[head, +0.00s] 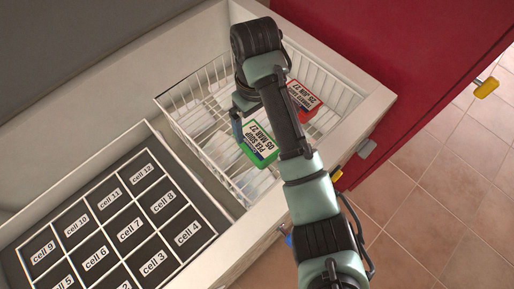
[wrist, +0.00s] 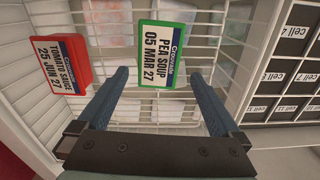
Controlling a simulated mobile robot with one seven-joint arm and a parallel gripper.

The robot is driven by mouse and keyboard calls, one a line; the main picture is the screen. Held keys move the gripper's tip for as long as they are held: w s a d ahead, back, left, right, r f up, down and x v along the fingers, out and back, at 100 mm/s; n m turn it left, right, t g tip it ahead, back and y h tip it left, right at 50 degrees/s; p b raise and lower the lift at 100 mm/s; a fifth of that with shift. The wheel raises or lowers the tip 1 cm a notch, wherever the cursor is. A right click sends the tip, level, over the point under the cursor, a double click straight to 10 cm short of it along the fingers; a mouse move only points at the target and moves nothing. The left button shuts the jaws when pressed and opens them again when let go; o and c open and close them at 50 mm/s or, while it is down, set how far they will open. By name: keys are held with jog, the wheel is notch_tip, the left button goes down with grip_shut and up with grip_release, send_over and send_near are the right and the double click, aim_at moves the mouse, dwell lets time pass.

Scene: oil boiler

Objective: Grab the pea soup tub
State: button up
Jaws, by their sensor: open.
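The pea soup tub is a green tub (head: 260,146) with a white label reading "PEA SOUP 05 MAR 27". It stands in the white wire basket (head: 187,98) in the head view. In the wrist view the green tub (wrist: 157,54) is at the top middle, ahead of the two blue fingers. My gripper (wrist: 164,76) is open, and its fingers lie to either side of the tub's near end, with nothing held. In the head view my arm hides most of the gripper; one blue finger shows at the tub's left. I cannot tell the height gap.
A red tub (head: 303,98) is in the same basket, right of my arm; it also shows in the wrist view (wrist: 62,68). A tray of numbered dark cells (head: 218,233) lies left of the basket. Pale walls surround both, and a red cabinet (head: 420,60) stands at the right.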

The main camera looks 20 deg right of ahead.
aim_at(257, 140)
notch_tip(257, 140, down, 9)
jog(key=shift+s+d+r+b, duration=0.1)
jog(key=shift+r+b, duration=0.1)
jog(key=shift+b, duration=0.85)
jog(key=shift+r, duration=0.1)
jog(key=c, duration=1.5)
